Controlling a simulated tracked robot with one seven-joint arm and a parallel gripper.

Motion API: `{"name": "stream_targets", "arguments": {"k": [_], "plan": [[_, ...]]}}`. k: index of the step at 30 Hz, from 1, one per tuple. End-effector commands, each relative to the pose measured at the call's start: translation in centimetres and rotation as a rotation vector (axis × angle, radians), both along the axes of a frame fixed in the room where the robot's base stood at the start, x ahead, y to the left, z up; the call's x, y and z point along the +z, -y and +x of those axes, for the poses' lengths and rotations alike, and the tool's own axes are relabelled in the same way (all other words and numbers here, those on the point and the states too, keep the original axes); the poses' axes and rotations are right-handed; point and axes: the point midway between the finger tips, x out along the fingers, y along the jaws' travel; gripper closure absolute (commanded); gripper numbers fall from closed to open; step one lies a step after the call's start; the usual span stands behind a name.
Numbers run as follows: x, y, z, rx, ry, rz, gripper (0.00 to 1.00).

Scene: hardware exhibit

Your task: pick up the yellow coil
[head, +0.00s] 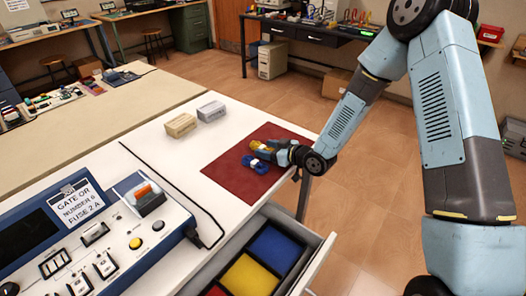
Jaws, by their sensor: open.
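The yellow coil (258,145) lies on a dark red mat (233,176) on the white table. A blue coil (261,168) lies on the mat just in front of it. My gripper (270,153) reaches in low over the mat from the right, with its fingertips at the coils. It is open. The gripper partly hides the yellow coil, and the view is too small to tell whether the coil is between the fingers.
A beige block (181,125) and a grey block (211,112) stand behind the mat. An open drawer (318,258) with blue, yellow and red compartments juts out in front. A control console (95,235) with a black cable fills the left front.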

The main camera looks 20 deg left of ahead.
Motion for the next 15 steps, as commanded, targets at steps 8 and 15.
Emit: {"name": "stream_targets", "arguments": {"k": [8, 15], "plan": [[-0.07, -0.16, 0.17, -0.004, 0.001, 0.0, 0.43], [-0.05, -0.32, 0.04, -0.001, 0.0, 0.0, 0.66]]}}
